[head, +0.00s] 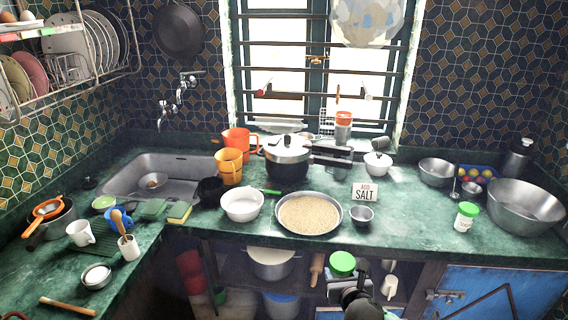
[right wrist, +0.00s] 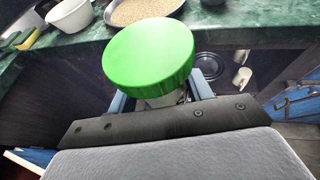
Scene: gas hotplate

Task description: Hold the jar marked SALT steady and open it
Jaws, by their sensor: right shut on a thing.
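A jar with a wide green lid (head: 343,262) is in front of the counter's front edge, below its top. The lid fills the middle of the right wrist view (right wrist: 150,54), with a little pale jar body under it. My right gripper (right wrist: 163,100) is shut on this jar below the lid. The lid is on, and no writing on the jar can be read. A second, smaller jar with a green lid (head: 466,216) stands upright on the counter at the right; its label is too small to read. My left gripper is not in view.
A sign reading ADD SALT (head: 364,193) stands on the counter behind a small metal bowl (head: 361,216). A wide tray of grain (head: 309,214) and a white bowl (head: 242,204) are near the front edge. Shelves with pots (head: 272,263) are below.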

